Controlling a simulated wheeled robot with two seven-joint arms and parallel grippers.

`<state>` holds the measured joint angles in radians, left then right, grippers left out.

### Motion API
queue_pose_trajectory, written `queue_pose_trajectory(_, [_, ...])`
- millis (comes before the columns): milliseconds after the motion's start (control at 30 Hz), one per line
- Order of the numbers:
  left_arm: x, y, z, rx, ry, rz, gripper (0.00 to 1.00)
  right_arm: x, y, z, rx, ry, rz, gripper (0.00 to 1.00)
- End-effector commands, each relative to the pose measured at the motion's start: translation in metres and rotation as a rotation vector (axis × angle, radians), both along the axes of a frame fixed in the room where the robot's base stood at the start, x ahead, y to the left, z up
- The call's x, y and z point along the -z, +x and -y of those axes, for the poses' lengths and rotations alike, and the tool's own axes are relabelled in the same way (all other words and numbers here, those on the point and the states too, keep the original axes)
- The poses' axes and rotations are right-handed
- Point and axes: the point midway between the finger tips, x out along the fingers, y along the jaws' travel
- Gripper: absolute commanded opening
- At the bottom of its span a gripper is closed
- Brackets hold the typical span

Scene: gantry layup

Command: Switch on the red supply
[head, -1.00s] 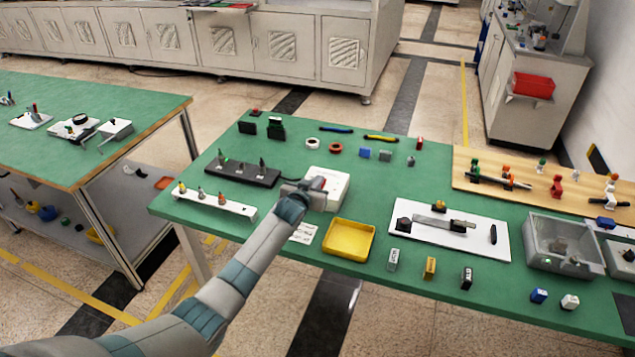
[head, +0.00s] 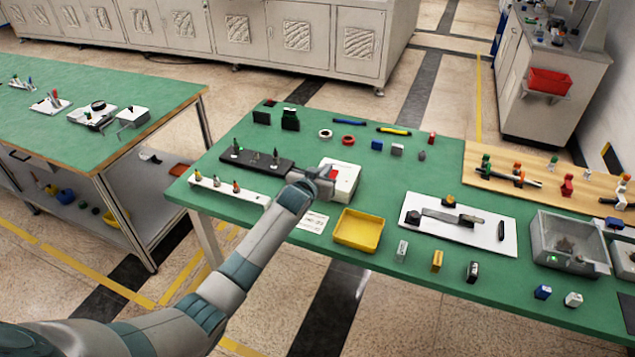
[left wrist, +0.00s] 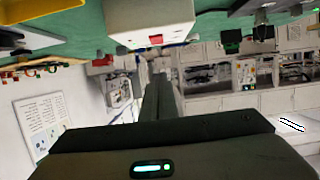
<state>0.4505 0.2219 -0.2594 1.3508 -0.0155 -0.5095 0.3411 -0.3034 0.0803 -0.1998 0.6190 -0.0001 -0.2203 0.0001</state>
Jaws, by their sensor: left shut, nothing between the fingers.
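A white box (head: 345,186) with a red part (head: 333,174) on it stands on the green table, left of centre; I take it for the red supply. I cannot tell the switch's position. My left gripper (head: 328,172) is shut and empty, at the box's left side, and hides part of it. In the left wrist view the box (left wrist: 150,18) shows upside down at the top with a small red part (left wrist: 156,39). The shut fingers (left wrist: 161,85) lie just below it in that picture, and contact is unclear. My right gripper is not in view.
A black strip with posts (head: 256,161) and a white rack (head: 225,189) are left of the box. A yellow tray (head: 359,231) lies in front, with a white card (head: 312,221) beside it. A white board (head: 457,224) and a grey bin (head: 570,243) are to the right.

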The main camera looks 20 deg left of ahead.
Motion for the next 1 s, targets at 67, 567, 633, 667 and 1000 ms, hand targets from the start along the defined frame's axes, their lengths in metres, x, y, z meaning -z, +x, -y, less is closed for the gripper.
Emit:
queue_pose_trajectory(67, [0.001,-0.011,0.000,0.001,0.000,0.001,0.00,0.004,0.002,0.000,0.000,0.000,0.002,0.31])
queue_pose_trajectory(567, [-0.007,-0.063,-0.002,0.000,0.000,0.001,0.00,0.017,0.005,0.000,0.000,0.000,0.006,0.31])
queue_pose_trajectory(633, [-0.007,-0.065,-0.002,0.000,0.000,-0.001,0.00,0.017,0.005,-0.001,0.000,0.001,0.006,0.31])
queue_pose_trajectory(667, [-0.007,-0.065,-0.002,0.000,0.000,-0.001,0.00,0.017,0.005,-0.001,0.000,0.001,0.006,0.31])
queue_pose_trajectory(1000, [-0.008,-0.066,-0.002,0.000,0.000,0.000,0.00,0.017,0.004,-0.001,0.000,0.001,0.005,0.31])
